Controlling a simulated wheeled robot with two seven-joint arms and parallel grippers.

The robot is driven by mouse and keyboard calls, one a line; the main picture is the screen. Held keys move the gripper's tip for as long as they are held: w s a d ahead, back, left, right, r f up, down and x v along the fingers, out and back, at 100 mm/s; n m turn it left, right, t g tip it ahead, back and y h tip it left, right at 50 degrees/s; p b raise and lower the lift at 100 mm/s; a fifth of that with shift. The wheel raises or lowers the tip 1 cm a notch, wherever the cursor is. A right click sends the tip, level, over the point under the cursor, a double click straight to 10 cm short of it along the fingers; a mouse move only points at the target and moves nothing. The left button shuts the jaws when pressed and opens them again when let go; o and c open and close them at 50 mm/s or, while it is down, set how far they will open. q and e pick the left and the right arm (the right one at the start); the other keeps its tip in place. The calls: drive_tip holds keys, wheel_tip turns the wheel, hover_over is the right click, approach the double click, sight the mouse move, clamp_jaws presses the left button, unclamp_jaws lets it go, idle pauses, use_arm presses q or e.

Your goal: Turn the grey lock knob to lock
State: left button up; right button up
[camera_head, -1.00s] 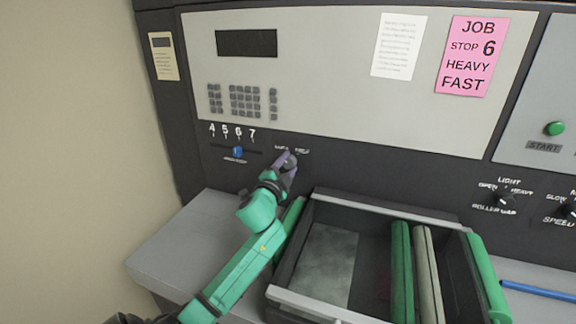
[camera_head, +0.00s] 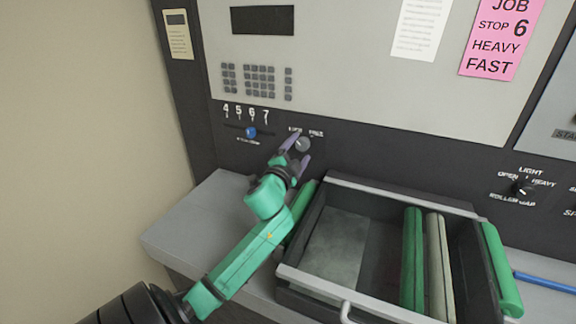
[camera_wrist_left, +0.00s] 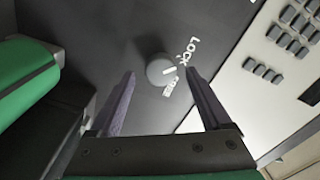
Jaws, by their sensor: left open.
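The grey lock knob (camera_head: 303,144) is on the dark panel, under its two small labels. In the left wrist view the round knob (camera_wrist_left: 158,70) has a white pointer line, between the words LOCK (camera_wrist_left: 187,50) and FREE (camera_wrist_left: 169,87); I cannot tell exactly which it points to. My left gripper (camera_head: 297,151) is open in front of the knob. In the left wrist view its two purple fingers (camera_wrist_left: 160,76) stand on either side of the knob, with gaps; no contact shows. My right gripper is not in view.
A blue slider (camera_head: 251,132) under the numbers 4 to 7 is left of the knob. A dark open tray (camera_head: 382,187) with green rollers is below and right. A black roller gap knob (camera_head: 523,186) is farther right. A pink job card (camera_head: 499,38) is above.

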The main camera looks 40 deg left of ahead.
use_arm(q)
drive_tip(key=b+v, duration=0.2)
drive_tip(key=v, duration=1)
drive_tip(key=shift+s, duration=0.25)
